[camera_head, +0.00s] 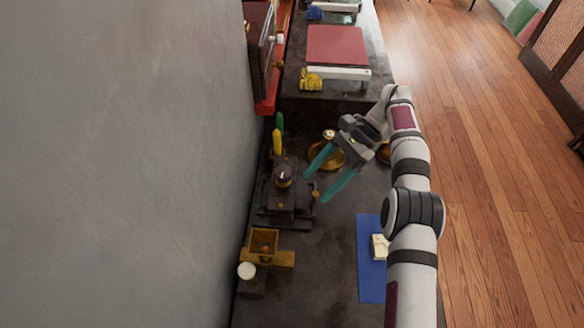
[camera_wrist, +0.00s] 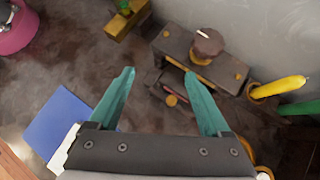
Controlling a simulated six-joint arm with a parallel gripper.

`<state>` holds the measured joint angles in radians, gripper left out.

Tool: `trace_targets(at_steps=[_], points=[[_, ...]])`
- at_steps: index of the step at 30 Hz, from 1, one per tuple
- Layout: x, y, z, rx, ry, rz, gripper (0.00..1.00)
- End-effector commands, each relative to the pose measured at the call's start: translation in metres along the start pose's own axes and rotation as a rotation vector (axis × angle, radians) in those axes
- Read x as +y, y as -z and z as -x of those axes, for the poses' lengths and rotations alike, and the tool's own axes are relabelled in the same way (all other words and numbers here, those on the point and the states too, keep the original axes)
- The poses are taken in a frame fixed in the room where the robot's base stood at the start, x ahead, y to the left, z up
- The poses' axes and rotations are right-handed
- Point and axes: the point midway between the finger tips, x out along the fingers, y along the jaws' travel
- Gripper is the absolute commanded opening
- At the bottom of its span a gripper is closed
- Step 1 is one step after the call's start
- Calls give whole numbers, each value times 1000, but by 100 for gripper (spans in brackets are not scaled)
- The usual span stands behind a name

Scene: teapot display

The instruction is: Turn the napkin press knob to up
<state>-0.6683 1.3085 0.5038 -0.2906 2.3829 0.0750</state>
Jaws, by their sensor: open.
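The napkin press (camera_head: 281,207) is a dark block-like device standing near the wall in the head view. It also shows at the upper right of the wrist view (camera_wrist: 172,43). A round dark brown knob (camera_head: 283,178) with a short white mark sits on its top. The knob (camera_wrist: 208,46) is fully in sight in the wrist view, its white mark lying slantwise near the rim. My gripper (camera_head: 315,187) has two teal fingers, spread apart and empty. It hangs to the right of the press in the head view, apart from the knob. The fingers (camera_wrist: 159,74) also show in the wrist view.
Yellow (camera_head: 277,142) and green (camera_head: 280,122) upright pieces stand behind the press. A brass drawer knob (camera_wrist: 171,100) juts from its front. A wooden box (camera_head: 264,245), blue mat (camera_head: 371,280) and brass dish (camera_head: 338,163) are nearby. The grey wall (camera_head: 120,160) borders the left.

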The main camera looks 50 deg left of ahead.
Motion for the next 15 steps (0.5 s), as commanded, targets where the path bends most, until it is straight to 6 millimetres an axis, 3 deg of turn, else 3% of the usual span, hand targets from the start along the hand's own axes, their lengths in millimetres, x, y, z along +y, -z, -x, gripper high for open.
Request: trace_targets(at_steps=[1,3,6,9,15], points=[[-16,-43,12,202,-67,180,82],[-32,-93,32,454,-146,425,82],[-44,-152,58,703,-215,666,82],[-47,-170,68,790,-241,745,82],[-48,-145,44,792,-248,748,82]])
